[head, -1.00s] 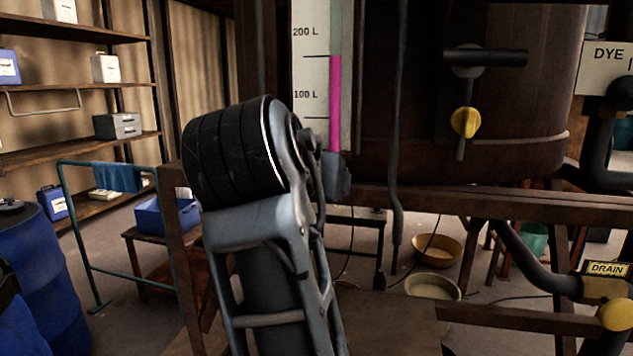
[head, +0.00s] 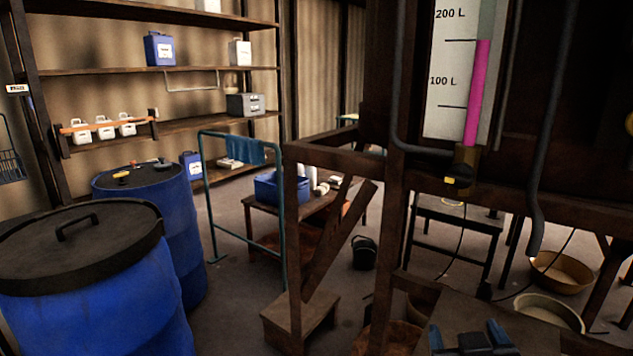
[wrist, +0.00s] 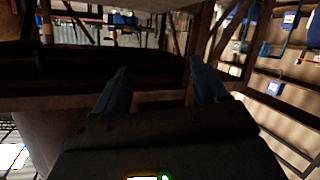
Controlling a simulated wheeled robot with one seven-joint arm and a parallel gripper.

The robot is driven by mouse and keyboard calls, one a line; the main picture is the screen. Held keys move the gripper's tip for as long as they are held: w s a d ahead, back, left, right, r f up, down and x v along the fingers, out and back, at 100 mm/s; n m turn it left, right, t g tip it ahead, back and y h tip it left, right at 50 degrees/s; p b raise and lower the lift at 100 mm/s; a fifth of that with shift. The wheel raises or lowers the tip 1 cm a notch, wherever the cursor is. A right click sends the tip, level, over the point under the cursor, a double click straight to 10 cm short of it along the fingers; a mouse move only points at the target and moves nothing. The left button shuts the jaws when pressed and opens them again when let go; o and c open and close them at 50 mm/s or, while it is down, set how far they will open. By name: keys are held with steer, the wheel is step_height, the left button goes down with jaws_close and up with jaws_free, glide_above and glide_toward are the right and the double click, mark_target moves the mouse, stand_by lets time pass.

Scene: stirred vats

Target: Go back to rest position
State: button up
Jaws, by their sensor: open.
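My gripper (head: 474,340) shows at the bottom edge of the head view, right of centre, low in front of the vat's stand. In the wrist view my gripper (wrist: 160,90) has its two dark blue fingers apart, with nothing between them. The wrist view looks tilted or upside down, with dark beams behind the fingers. The rest of my arm is out of the head view.
The wooden vat stand (head: 340,158) and the level gauge (head: 466,75) with a magenta column are close on the right. Blue drums (head: 95,290) stand at left. A teal rail (head: 206,215) and a low table (head: 325,205) lie beyond. Bowls (head: 560,272) are on the floor at right.

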steer(key=s+f+n+y, duration=0.15)
steer(key=s+f, duration=0.35)
steer(key=s, duration=0.5)
steer(key=s+f+n+y, duration=0.1)
steer(key=s+f+y, duration=0.3)
steer(key=s, duration=0.6)
steer(key=s+r+m+h, duration=0.1)
steer(key=s+r, duration=0.3)
steer(key=s, duration=1.3)
steer(key=shift+d+m+t, duration=0.4)
steer(key=shift+d+m, duration=0.05)
steer(key=shift+m, duration=0.3)
steer(key=shift+r, duration=0.1)
